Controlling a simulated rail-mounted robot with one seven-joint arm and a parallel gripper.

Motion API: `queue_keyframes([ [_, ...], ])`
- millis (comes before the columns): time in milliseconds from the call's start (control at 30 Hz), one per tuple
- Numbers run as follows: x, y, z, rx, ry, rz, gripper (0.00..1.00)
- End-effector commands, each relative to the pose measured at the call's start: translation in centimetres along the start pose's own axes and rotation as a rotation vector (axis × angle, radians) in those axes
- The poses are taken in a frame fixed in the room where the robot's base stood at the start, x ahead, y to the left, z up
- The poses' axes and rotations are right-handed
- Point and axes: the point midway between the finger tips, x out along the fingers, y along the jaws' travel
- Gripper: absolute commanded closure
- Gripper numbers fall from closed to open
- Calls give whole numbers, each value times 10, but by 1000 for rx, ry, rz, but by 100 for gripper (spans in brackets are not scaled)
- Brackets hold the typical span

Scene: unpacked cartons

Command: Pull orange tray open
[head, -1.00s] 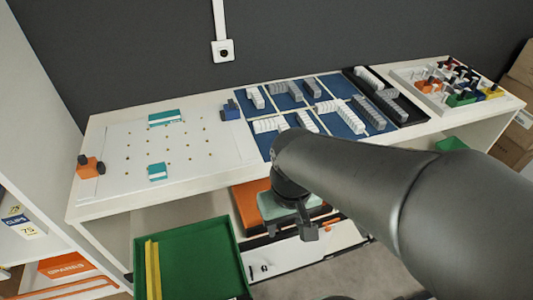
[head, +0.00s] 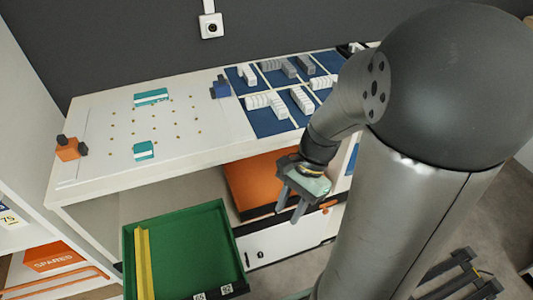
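The orange tray (head: 252,183) sits under the worktable, with a dark front edge. Its right part is hidden behind my gripper and arm. My gripper (head: 289,209) points down in front of the tray's front edge. I cannot tell whether a finger touches the tray.
A green tray (head: 213,235) with a yellow bar (head: 143,262) juts out to the left of the orange tray. A white drawer front (head: 285,244) is below. The worktable (head: 130,192) holds blue panels with grey blocks. An orange SPARES box (head: 50,257) stands at lower left.

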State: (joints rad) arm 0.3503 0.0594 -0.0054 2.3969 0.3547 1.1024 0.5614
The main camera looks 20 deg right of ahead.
Motion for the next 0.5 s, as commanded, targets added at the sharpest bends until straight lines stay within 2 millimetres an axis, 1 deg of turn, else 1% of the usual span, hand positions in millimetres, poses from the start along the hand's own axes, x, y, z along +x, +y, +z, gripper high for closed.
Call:
queue_keyframes([
  [33,25,-2,-31,212,-102,-30,67],
  [67,32,-4,-44,338,-163,-47,67],
  [100,42,-6,-61,505,-247,-68,67],
  [167,55,-7,-90,749,-381,-95,67],
  [200,65,-7,-110,908,-476,-109,67],
  [267,79,-5,-142,1139,-629,-125,67],
  [300,89,-2,-165,1284,-736,-131,67],
  [367,103,4,-198,1486,-903,-132,67],
  [400,112,9,-219,1605,-1014,-128,67],
  [500,132,25,-264,1836,-1274,-107,67],
])
